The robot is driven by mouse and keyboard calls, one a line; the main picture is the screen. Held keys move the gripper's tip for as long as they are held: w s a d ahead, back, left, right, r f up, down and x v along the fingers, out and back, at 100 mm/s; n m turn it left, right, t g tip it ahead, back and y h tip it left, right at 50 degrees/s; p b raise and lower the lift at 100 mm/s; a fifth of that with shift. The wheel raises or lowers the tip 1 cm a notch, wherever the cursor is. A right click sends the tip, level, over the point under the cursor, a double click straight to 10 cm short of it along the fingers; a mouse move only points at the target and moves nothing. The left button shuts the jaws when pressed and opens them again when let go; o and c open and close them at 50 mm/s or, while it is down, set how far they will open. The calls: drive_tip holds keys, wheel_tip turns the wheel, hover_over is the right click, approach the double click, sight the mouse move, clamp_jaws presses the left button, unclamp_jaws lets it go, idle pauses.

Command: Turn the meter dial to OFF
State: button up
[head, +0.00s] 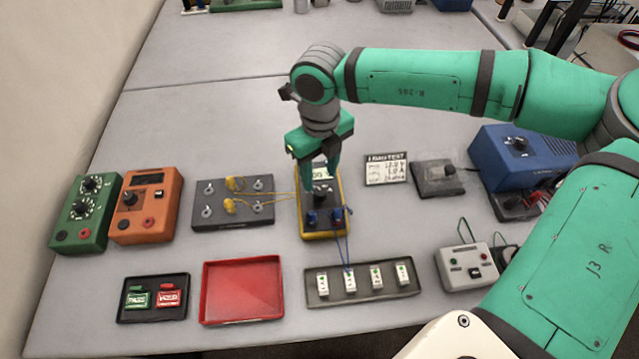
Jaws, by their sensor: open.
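The meter (342,226) is a dark box with a yellow edge, lying near the middle of the table. Its pale display shows partly beneath my gripper. My gripper (322,186) points down over the upper half of the meter, with its fingers on either side of the dark dial (322,195). The jaws are open. I cannot tell whether the fingers touch the dial. The dial's pointer and markings are too small and partly covered to read. Blue plugs (312,218) with blue leads sit in the meter's lower end, and yellow leads run to its left.
A dark terminal board (212,222) lies left of the meter; a strip tray (330,295) with several white blocks lies in front. A load-test card (386,180) and blue power box (490,165) are right. A red tray (207,310) is front left. Leads cross nearby.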

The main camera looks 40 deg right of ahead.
sight(319, 191)
drive_tip(key=shift+f, duration=2.75)
drive_tip(key=c, duration=1)
drive_tip(key=shift+c, duration=0.2)
drive_tip(key=shift+n, duration=0.4)
drive_tip(key=n, duration=0.3)
drive_tip(key=shift+n, duration=2.1)
drive_tip(key=shift+a, duration=0.1)
